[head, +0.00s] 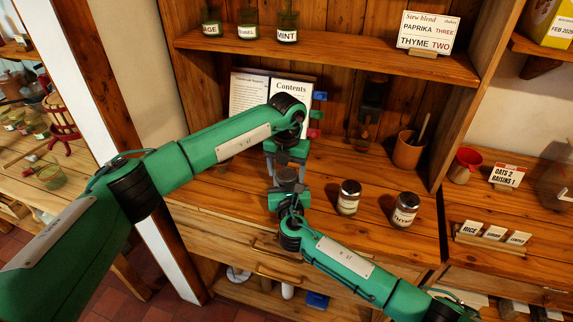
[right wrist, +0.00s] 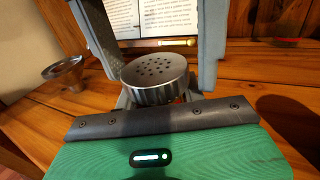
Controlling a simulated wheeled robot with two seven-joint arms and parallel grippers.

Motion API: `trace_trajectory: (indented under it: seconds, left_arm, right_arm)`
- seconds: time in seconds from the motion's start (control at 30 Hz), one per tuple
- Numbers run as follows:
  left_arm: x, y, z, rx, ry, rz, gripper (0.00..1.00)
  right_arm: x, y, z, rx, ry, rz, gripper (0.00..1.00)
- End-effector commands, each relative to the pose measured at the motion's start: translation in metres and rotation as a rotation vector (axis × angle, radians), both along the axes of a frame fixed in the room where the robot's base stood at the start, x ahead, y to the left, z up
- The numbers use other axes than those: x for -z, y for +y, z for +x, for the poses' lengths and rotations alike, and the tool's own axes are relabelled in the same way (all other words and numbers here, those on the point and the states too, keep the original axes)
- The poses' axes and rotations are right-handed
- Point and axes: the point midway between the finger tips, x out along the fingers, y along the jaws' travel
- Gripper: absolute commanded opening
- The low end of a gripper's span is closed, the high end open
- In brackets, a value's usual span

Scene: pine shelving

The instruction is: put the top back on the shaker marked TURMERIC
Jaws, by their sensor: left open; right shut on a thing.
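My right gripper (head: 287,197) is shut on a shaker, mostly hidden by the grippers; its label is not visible. A round silver perforated top (right wrist: 157,78) sits over its mouth, looking roughly level; I cannot tell whether it is fully seated. It shows as a dark disc in the head view (head: 287,174). My left gripper (head: 286,180) is open just above, fingers pointing down on either side of the top. Two other shakers stand on the counter to the right, both with dark tops: one (head: 348,198) with an unclear label, one (head: 404,210) apparently marked THYME.
A metal funnel-like cup (right wrist: 63,72) stands on the counter. An open book (head: 268,97) leans at the back. A brown crock (head: 408,150) stands at the back right. The shelf (head: 330,57) above holds jars and a recipe card (head: 428,32). Counter between shakers and crock is clear.

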Motion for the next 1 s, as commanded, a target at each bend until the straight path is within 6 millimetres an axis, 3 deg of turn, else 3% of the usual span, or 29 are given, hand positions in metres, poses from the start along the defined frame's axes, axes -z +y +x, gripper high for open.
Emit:
trace_trajectory:
  seconds: [0.2,0.43,0.47,0.73,0.77,0.8,0.87,1.0]
  left_arm:
    - [0.0003,-0.0001,0.0000,0.000,0.000,0.000,0.68]
    - [0.0001,0.0000,0.0001,0.000,0.000,0.000,0.25]
    - [0.0001,0.0000,0.0001,0.000,0.000,0.000,0.23]
    - [0.0000,0.0001,0.0001,0.005,0.000,0.000,0.23]
    - [0.0000,0.0001,0.0001,0.005,0.000,0.000,0.56]
    - [0.0000,0.0001,0.0001,0.005,0.000,0.000,0.64]
    - [0.0000,0.0001,0.0001,0.005,0.000,0.000,0.76]
    - [0.0000,0.0001,0.0001,0.005,0.000,0.000,0.76]
  right_arm:
    - [-0.0004,0.0001,0.0001,0.000,-0.001,0.000,0.00]
    - [-0.0004,0.0001,0.0001,0.000,-0.001,0.000,0.00]
    - [-0.0004,0.0001,0.0001,0.000,-0.001,0.000,0.00]
    - [-0.0004,0.0000,0.0001,0.000,-0.001,0.000,0.00]
    - [-0.0004,0.0000,0.0001,0.000,-0.001,0.000,0.00]
    - [-0.0003,0.0000,0.0001,0.000,-0.001,0.000,0.00]
    - [-0.0003,0.0000,0.0001,0.000,-0.001,0.000,0.00]
    - [-0.0004,0.0000,0.0001,0.000,-0.001,0.000,0.00]
